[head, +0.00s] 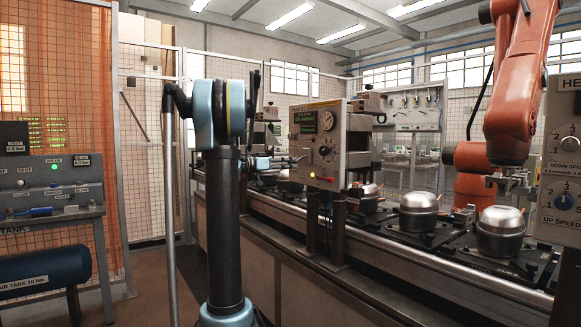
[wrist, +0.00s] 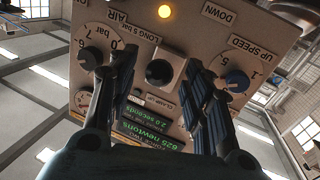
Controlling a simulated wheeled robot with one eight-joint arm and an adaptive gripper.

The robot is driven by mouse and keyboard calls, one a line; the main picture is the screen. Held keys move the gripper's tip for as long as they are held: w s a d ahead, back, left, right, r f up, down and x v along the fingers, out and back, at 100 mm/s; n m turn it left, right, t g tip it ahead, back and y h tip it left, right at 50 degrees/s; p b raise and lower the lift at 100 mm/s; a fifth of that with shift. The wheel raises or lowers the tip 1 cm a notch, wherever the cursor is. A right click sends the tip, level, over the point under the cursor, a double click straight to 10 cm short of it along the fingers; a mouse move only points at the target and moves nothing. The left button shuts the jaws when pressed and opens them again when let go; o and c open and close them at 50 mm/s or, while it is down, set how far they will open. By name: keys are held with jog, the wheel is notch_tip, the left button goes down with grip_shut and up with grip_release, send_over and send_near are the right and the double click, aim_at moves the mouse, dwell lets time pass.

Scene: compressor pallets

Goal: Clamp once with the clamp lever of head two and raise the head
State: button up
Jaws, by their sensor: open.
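The head's control panel (head: 318,145) faces my arm at mid-picture in the head view; its title is too small to read. It shows upside down in the wrist view. A round black knob (wrist: 159,73), beside a label that seems to read clamp, is on the panel; I take it as the end of the clamp lever. My gripper (wrist: 160,56) is open, with one finger on each side of the knob. I cannot tell whether either finger touches it. My gripper (head: 293,161) also shows close to the panel's left side in the head view.
A lit amber lamp (wrist: 165,12), an air dial (wrist: 98,43), an up speed knob (wrist: 237,81) and a green display (wrist: 152,138) surround the lever. Compressors (head: 418,212) sit on the conveyor (head: 400,252). An orange robot arm (head: 515,90) stands right; an air tank (head: 42,266) lies left.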

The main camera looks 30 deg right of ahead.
jog(key=shift+s+d, duration=0.15)
jog(key=shift+d, duration=0.85)
grip_shut()
